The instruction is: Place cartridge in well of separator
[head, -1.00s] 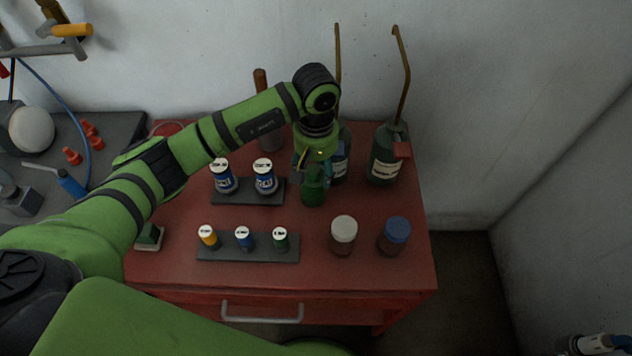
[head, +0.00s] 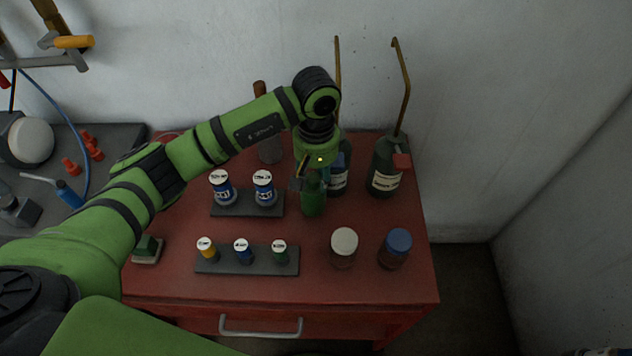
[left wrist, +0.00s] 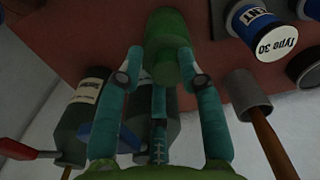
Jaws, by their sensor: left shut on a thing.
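My left gripper (head: 313,178) is above the back middle of the red cabinet top, fingers pointing down. It is shut on a green bottle-like thing (head: 313,200); in the left wrist view the green thing (left wrist: 170,45) sits between the fingertips. I cannot tell if it touches the cabinet top. Two larger blue-and-white cartridges (head: 222,188) (head: 264,188) stand in a dark rack. Three small cartridges, yellow (head: 207,250), blue (head: 243,252) and green (head: 280,252), stand in a front rack. I cannot make out a separator or its well. My right gripper is not in view.
Dark bottles with bent brown tubes (head: 386,168) (head: 340,175) stand behind and right of my gripper. A white-lidded jar (head: 344,248) and a blue-lidded jar (head: 395,248) stand front right. A wooden-handled tool (head: 268,140) is at the back.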

